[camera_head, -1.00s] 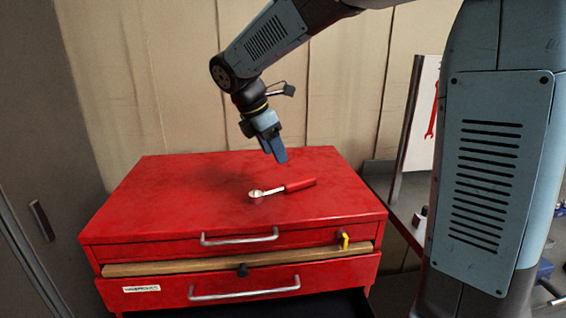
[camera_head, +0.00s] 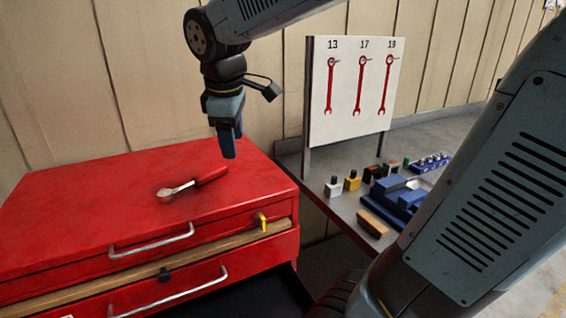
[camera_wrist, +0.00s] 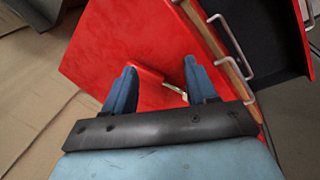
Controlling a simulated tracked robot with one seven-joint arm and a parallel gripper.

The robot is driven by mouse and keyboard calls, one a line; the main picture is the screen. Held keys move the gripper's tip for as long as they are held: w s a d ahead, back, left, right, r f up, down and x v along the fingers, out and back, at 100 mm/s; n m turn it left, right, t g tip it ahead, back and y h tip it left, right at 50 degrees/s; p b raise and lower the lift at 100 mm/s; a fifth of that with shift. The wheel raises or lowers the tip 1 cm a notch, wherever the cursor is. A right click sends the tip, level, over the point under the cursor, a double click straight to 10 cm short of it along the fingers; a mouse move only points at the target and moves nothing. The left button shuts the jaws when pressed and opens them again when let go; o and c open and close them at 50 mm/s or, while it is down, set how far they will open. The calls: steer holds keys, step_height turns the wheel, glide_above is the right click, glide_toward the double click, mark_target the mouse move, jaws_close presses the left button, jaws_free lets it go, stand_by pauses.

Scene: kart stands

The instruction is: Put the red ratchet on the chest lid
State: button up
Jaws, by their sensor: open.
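The red ratchet (camera_head: 194,184), with a silver head and a red handle, lies flat on the red chest lid (camera_head: 75,205) in the head view. In the wrist view its red handle (camera_wrist: 150,75) shows between the fingers, and its silver part is partly hidden by the finger on the right. My gripper (camera_head: 229,148) points down above the lid, close to the handle end. Its blue fingers are apart and hold nothing; they also show in the wrist view (camera_wrist: 160,84).
A lower chest drawer (camera_wrist: 270,40) is open. The lid around the ratchet is clear.

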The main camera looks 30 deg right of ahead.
steer(key=s+d+f+m+t, duration=0.1)
steer(key=s+d+m, duration=0.2)
steer(key=s+m, duration=0.2)
steer(key=s+d+f+m+t+y, duration=0.1)
steer(key=s+d+m, duration=0.2)
steer(key=s+m, duration=0.3)
steer(key=shift+s+f+m+t, duration=0.15)
steer(key=shift+m+t, duration=0.15)
steer(key=shift+t, duration=0.1)
steer(key=shift+c, duration=0.3)
steer(key=shift+c, duration=1.1)
